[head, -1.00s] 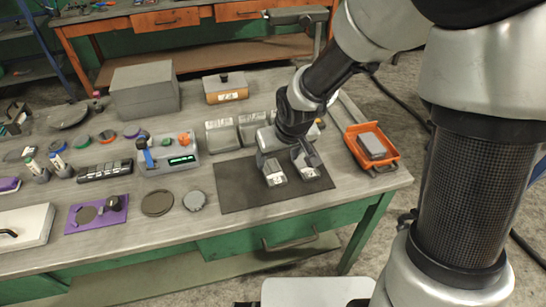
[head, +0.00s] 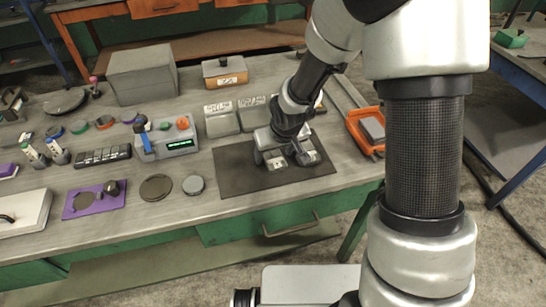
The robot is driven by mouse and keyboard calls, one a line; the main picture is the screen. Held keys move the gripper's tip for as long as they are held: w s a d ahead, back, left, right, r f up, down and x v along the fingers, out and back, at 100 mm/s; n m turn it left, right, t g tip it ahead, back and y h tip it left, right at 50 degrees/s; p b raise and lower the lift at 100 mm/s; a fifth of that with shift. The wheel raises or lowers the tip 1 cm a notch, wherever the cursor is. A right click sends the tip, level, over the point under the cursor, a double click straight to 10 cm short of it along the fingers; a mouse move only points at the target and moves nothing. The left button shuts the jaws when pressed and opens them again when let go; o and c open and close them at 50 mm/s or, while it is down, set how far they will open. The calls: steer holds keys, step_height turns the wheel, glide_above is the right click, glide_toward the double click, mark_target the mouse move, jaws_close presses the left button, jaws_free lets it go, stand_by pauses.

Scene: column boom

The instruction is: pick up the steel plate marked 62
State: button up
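My gripper (head: 293,163) is over the right part of the mat, in front and to the right of these plates. Its two fingers are apart, with nothing visible between them. My wrist hides the area behind it, including whatever lies right of the right plate.
A display unit (head: 167,145) stands left of the mat. A grey box (head: 143,75) and a labelled wooden box (head: 225,75) stand behind. Discs lie at front left.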

steer(key=c, duration=1.4)
steer(key=shift+r, duration=0.1)
jaws_close()
